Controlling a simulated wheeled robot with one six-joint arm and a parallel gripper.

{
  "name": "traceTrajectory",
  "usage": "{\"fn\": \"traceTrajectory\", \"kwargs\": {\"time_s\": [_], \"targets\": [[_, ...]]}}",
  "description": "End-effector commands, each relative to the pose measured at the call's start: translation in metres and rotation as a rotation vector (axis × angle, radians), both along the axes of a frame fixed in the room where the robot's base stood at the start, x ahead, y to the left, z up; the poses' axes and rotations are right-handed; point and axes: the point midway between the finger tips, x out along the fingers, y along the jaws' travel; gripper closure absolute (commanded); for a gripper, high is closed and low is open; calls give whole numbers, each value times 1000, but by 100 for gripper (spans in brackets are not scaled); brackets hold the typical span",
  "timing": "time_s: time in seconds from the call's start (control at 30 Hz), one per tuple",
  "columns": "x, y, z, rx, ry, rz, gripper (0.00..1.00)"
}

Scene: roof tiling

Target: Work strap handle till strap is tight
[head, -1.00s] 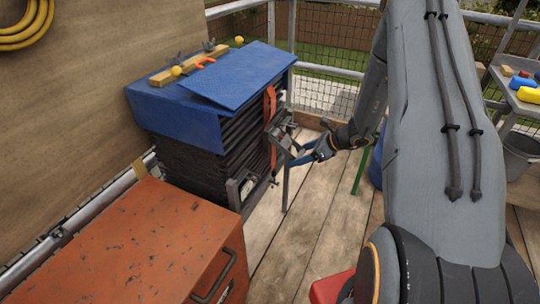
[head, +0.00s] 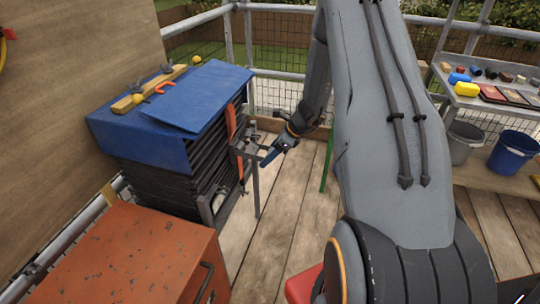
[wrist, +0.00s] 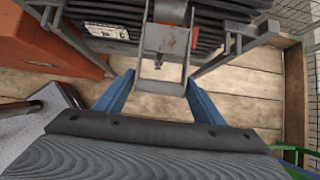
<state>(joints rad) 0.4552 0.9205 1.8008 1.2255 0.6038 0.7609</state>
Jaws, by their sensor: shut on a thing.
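An orange strap (head: 231,122) runs down the near side of a stack of dark tiles (head: 160,185) under a blue cover (head: 140,140). A grey metal ratchet handle (head: 250,152) sticks out from the strap. In the wrist view the handle (wrist: 158,75) is a grey U-shaped frame between the blue fingers of my gripper (wrist: 160,88). In the head view my gripper (head: 268,158) is at the outer end of the handle, shut on it. The strap's tightness cannot be told.
An orange metal chest (head: 130,255) stands in front of the stack. A grey bucket (head: 464,140), a blue bucket (head: 512,150) and a shelf (head: 490,100) are right. Wooden floor (head: 300,200) is open below the gripper.

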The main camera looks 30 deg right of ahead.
Motion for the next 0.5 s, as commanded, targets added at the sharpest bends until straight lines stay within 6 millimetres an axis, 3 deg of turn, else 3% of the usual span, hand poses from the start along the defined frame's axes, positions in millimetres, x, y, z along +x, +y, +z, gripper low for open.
{"fn": "traceTrajectory", "kwargs": {"time_s": [0.33, 0.37, 0.43, 0.5], "targets": [[4, -1, 4, 0, -7, -1, 78], [4, -1, 4, 0, -7, -1, 32], [3, -1, 3, 0, -7, -1, 21], [3, 0, 3, 0, -6, -1, 19]]}}
